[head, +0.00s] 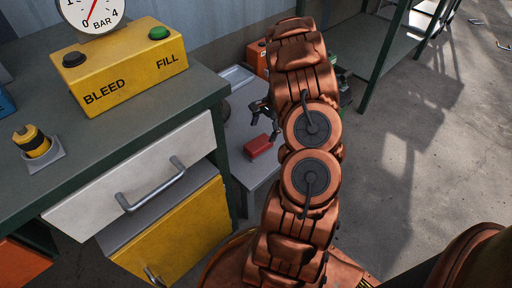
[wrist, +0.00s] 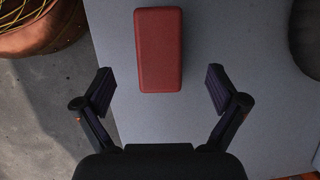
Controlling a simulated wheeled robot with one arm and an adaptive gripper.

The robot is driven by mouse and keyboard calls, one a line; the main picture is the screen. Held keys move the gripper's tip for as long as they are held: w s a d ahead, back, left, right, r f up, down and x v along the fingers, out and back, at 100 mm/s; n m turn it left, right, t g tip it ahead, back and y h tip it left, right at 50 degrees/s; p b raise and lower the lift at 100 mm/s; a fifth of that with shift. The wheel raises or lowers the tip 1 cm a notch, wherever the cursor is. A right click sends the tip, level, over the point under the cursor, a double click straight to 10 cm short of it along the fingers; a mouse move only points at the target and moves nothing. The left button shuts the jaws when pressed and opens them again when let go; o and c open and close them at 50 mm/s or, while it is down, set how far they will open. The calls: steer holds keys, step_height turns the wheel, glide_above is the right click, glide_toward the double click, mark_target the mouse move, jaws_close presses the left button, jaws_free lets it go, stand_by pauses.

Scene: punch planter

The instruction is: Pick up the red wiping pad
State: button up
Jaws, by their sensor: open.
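The red wiping pad (head: 258,146) lies on a low grey table (head: 250,172) beside the workbench. In the wrist view the pad (wrist: 158,50) is a red block with rounded edges, lying lengthwise near the top middle. My gripper (wrist: 158,88) is open and empty, its two dark fingers spread wider than the pad. The near end of the pad lies between the lines of the fingertips, and nothing touches it. In the head view my gripper (head: 268,122) is close to the pad, and my copper arm hides part of the table.
The green workbench (head: 190,107) stands at the left with a half-open white drawer (head: 140,180), a yellow door (head: 180,240) and a yellow BLEED/FILL box (head: 120,80). A grey tray (head: 238,76) and an orange box (head: 257,57) are behind.

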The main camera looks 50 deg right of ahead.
mark_target(260, 142)
steer(key=x, duration=0.2)
steer(key=b+x, duration=0.2)
steer(key=x, duration=0.1)
steer(key=shift+s+d+f, duration=0.1)
steer(key=shift+d+f, duration=0.1)
steer(key=shift+f, duration=0.25)
steer(key=shift+a+f+b, duration=0.3)
steer(key=shift+f, duration=0.2)
steer(key=shift+f+p, duration=0.25)
steer(key=shift+p, duration=0.1)
steer(key=shift+c, duration=0.3)
steer(key=c, duration=1.2)
